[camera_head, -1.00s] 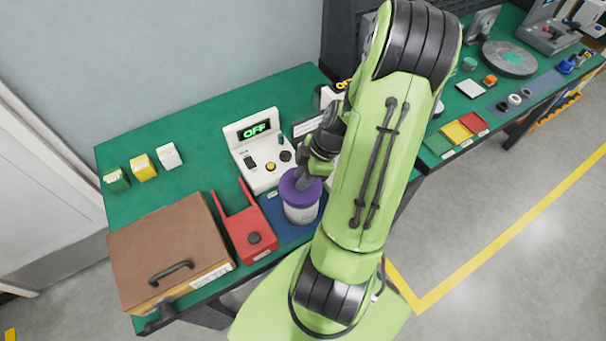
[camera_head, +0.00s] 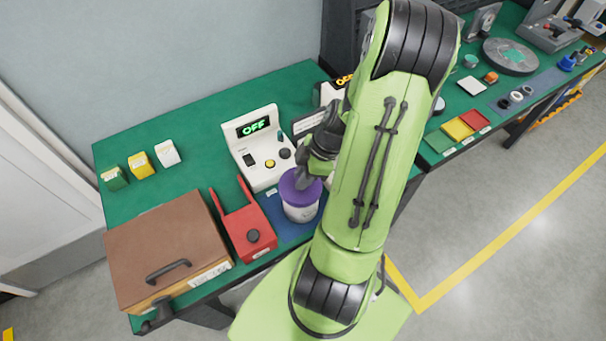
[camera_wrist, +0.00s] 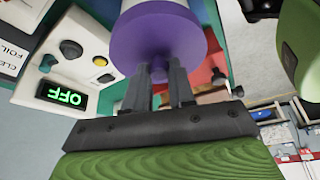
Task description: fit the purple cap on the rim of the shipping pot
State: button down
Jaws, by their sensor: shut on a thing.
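The purple cap (camera_head: 296,186) sits over the top of the white shipping pot (camera_head: 301,211) at the front of the green bench in the head view. The pot stands upright on a blue mat. In the wrist view the cap (camera_wrist: 160,32) is large, with the white pot (camera_wrist: 136,4) directly behind it. My gripper (camera_wrist: 163,70) is shut on the cap's small central knob, both fingers against it. Whether the cap is seated fully on the rim cannot be told.
A white machine (camera_head: 262,150) with a green OFF display stands behind the pot. A red fixture (camera_head: 247,231) with upright prongs is close on the left, then a brown-lidded box (camera_head: 165,250). Small cartons (camera_head: 141,166) stand at back left. The bench between them is clear.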

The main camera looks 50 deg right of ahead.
jog(key=shift+f+b, duration=1.55)
jog(key=shift+f, duration=0.05)
jog(key=c, duration=0.9)
grip_release()
jog(key=shift+o, duration=0.2)
notch_tip(320, 180, up, 7)
jog(key=p, duration=0.5)
jog(key=shift+r, duration=0.15)
